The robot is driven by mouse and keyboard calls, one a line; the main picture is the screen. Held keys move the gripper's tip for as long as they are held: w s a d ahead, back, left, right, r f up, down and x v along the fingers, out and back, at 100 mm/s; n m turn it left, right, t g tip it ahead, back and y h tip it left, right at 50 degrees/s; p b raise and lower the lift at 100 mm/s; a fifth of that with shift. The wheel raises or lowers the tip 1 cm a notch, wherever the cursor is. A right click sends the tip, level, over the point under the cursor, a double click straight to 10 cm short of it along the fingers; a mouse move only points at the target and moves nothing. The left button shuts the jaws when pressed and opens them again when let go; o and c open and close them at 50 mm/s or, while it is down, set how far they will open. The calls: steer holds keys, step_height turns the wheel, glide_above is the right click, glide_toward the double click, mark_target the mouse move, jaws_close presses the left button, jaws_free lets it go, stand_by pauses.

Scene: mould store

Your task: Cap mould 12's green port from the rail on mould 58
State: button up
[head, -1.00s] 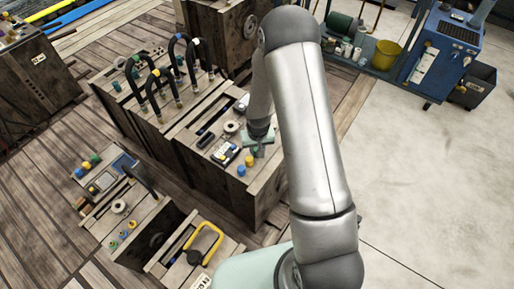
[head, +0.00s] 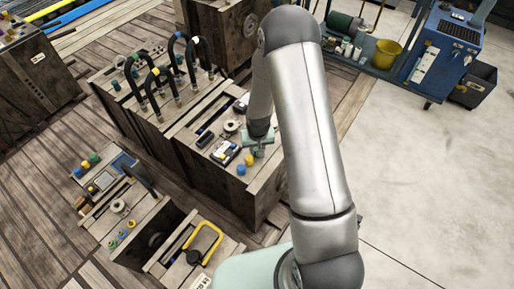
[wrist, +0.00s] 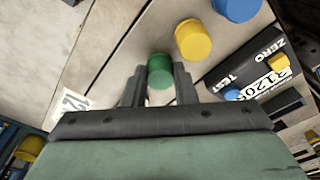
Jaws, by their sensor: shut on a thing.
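My gripper (wrist: 160,88) is shut on a green cap (wrist: 160,68), which shows between its fingertips in the wrist view. A label reading 12 (wrist: 74,103) lies flat on the pale mould top (wrist: 120,35) to the left. A yellow cap (wrist: 193,40) and a blue cap (wrist: 237,6) stand in line with the green one. I cannot tell whether the green cap is seated on a port, as the port is hidden. In the head view my gripper (head: 258,146) is low over the front end of the middle mould (head: 185,137), beside the yellow cap (head: 250,160).
A small test box (wrist: 265,80) with buttons sits close right of the caps. Several looped hoses (head: 165,70) stand behind. A lower mould with a yellow handle (head: 207,240) and a row of caps (head: 87,162) lies front left. Open floor (head: 430,190) is at right.

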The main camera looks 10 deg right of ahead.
steer(key=o, duration=1)
steer(key=shift+o, duration=0.2)
steer(key=shift+r, duration=0.15)
step_height(320, 180, up, 17)
steer(key=s, duration=0.2)
steer(key=shift+s, duration=0.1)
steer(key=s+r+p, duration=0.1)
steer(key=s+r, duration=0.4)
steer(key=s, duration=0.2)
steer(key=s+r, duration=0.4)
steer(key=s, duration=0.4)
steer(key=s+a+r+n+g+p, duration=0.1)
steer(key=s+r, duration=0.4)
steer(key=s, duration=0.3)
steer(key=shift+s+r+p, duration=0.2)
steer(key=shift+r+p, duration=0.1)
